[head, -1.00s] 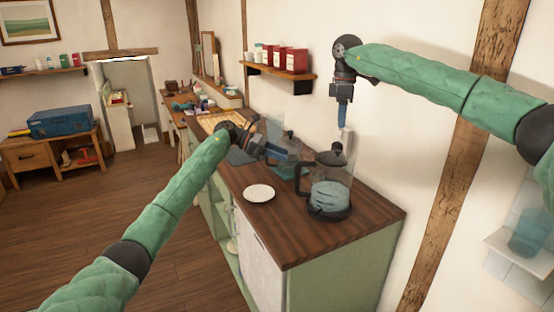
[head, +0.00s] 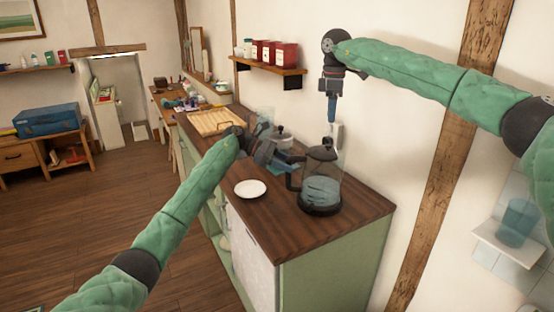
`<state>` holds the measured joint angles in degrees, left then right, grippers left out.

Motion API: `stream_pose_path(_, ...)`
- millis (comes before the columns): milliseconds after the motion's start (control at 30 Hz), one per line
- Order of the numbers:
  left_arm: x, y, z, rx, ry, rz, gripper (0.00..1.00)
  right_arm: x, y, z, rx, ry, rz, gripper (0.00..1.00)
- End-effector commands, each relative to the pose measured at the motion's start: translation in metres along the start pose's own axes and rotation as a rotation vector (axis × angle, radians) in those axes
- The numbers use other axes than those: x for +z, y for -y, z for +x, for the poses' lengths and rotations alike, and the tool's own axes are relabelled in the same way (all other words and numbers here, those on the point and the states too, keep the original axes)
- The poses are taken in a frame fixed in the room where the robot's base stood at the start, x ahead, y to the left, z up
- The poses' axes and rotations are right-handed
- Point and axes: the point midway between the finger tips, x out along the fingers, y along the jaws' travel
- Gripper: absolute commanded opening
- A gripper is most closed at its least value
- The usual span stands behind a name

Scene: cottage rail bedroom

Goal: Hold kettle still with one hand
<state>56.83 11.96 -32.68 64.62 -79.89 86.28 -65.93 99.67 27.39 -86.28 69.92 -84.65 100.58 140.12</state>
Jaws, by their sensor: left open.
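The kettle (head: 322,191), clear with a black base, lid and handle, stands upright near the counter's right end. Its handle (head: 291,181) faces left. My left gripper (head: 294,157) is open, just left of the kettle's upper part, close to the top of the handle. I cannot tell whether it touches the kettle, and nothing shows held between its fingers. My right gripper (head: 332,122) points down above the kettle's lid, in front of the wall and apart from the kettle. Its fingers overlap from this angle, so its opening is unclear.
A white plate (head: 250,188) lies on the wooden counter (head: 289,234), left of the kettle. A clear vessel with a whitish lid (head: 285,139) stands behind my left gripper. A wooden tray (head: 208,121) lies further back. A wall shelf (head: 264,65) holds red canisters.

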Motion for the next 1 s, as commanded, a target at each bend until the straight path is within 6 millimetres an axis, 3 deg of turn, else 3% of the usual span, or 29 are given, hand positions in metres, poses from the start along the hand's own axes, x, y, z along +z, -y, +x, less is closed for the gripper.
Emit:
stream_pose_path(367,0.0000,-0.0001,0.0079,0.001,-0.001,0.000,0.43,0.0000,0.0000,-0.0001,0.000,0.000,0.000,0.36)
stream_pose_path(500,0.0000,-0.0001,0.0079,0.001,-0.001,0.000,0.15,0.0000,0.0000,-0.0001,0.000,0.000,0.000,0.36)
stream_pose_path(600,0.0000,-0.0001,0.0079,0.001,-0.001,0.000,0.00,0.0000,0.0000,0.0000,0.000,0.000,0.000,0.36)
stream_pose_path(1000,0.0000,-0.0001,0.0080,0.001,-0.001,0.000,0.00,0.0000,0.0000,0.0000,0.000,0.000,0.000,0.36)
